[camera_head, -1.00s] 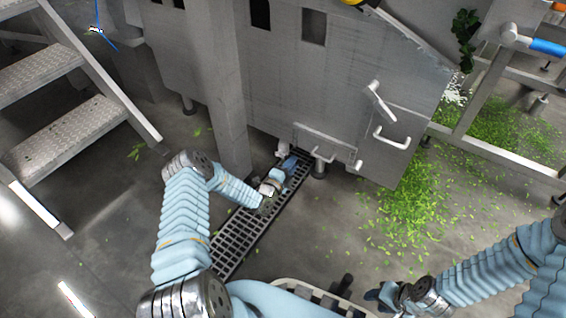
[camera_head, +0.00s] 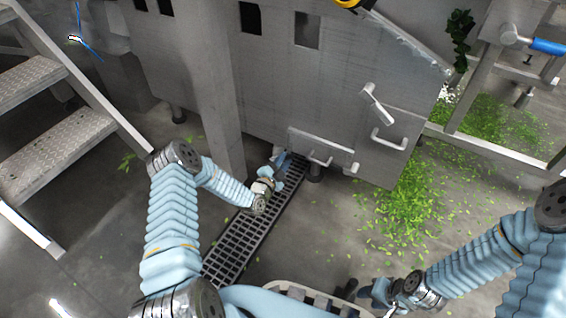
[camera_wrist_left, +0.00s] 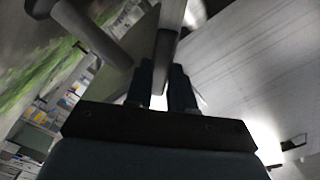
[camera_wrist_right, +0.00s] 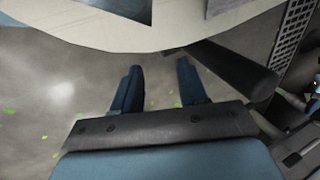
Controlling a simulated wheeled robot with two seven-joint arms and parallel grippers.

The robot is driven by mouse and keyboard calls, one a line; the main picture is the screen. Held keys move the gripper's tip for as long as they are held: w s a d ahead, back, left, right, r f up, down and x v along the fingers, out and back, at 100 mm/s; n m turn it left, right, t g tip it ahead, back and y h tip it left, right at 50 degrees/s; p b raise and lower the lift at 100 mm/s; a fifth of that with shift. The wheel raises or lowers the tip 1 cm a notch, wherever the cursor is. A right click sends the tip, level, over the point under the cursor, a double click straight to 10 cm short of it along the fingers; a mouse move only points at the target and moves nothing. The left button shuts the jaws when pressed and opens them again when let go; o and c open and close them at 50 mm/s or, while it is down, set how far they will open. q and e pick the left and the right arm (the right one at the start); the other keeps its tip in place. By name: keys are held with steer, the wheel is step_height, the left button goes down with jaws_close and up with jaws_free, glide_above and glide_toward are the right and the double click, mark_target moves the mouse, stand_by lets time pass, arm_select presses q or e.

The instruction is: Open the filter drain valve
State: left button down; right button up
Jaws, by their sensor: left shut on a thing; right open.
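My left gripper (camera_head: 281,160) is low at the base of the grey metal machine, by the floor drain. In the left wrist view its two dark fingers (camera_wrist_left: 161,85) are shut on a flat grey lever (camera_wrist_left: 165,48), which I take for the drain valve's handle. The valve body is mostly hidden by the gripper in the head view, so how far the lever is turned cannot be told. My right gripper (camera_head: 372,291) is open and empty at the lower right; in the right wrist view its fingers (camera_wrist_right: 160,85) stand apart over bare floor.
A floor grating (camera_head: 240,238) runs under the left arm. The machine (camera_head: 275,85) has a low panel with a bar handle (camera_head: 318,160) and a door with a handle (camera_head: 389,142). Cut greens (camera_head: 410,205) litter the floor at right. Metal steps (camera_head: 50,145) stand at left.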

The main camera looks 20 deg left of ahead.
arm_select(q)
steer(key=c, duration=1)
jaws_free()
steer(key=shift+o, duration=0.2)
steer(key=s+a+p, duration=0.2)
steer(key=s, duration=1.1)
steer(key=shift+s, duration=0.35)
steer(key=shift+s, duration=0.1)
